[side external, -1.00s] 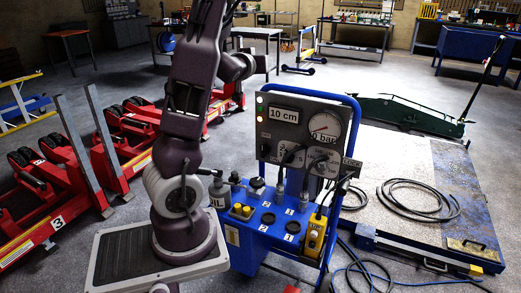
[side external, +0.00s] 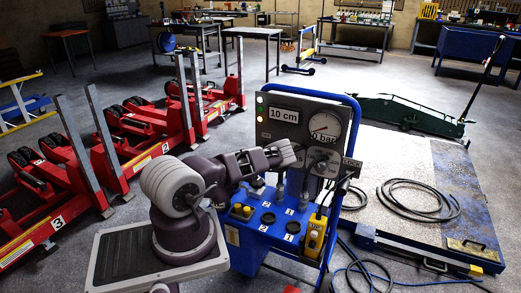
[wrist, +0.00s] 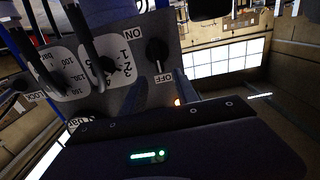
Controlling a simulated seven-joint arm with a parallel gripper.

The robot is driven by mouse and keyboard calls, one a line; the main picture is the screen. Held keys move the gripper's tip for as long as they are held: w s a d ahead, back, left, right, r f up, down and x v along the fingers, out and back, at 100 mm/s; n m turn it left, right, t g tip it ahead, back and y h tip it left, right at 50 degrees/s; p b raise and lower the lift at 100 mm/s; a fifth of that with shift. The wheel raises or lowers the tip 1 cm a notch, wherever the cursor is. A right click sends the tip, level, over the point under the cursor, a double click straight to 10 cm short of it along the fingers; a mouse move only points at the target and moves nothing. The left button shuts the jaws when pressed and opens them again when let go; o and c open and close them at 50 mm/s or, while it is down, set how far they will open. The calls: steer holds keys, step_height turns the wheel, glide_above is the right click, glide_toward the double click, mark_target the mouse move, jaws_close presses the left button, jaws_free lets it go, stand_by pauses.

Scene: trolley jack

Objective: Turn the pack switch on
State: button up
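The pack switch (wrist: 157,50) is a black rotary knob on the grey control panel (wrist: 188,42), between the printed words ON and OFF. A thin light mark runs from it toward OFF. In the side external view my arm hides the knob. My gripper (wrist: 160,95) shows in the wrist view as two dark fingers set apart, with a gap between them. The knob appears beyond the fingertips; no contact is visible. In the side external view my gripper (side external: 290,154) is in front of the panel's left half, where its fingertips are hard to make out.
Other knobs and dark levers or hoses (wrist: 85,35) crowd the panel beside the switch. The panel has a 10 cm display (side external: 284,117) and a pressure gauge (side external: 324,125). A blue tubular frame (side external: 356,110) surrounds it. Red lifting columns (side external: 125,150) stand at left.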

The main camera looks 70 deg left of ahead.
mark_target(262, 147)
steer(key=x, duration=0.5)
steer(key=shift+w+a, duration=0.25)
steer(key=shift+w, duration=0.05)
jaws_close()
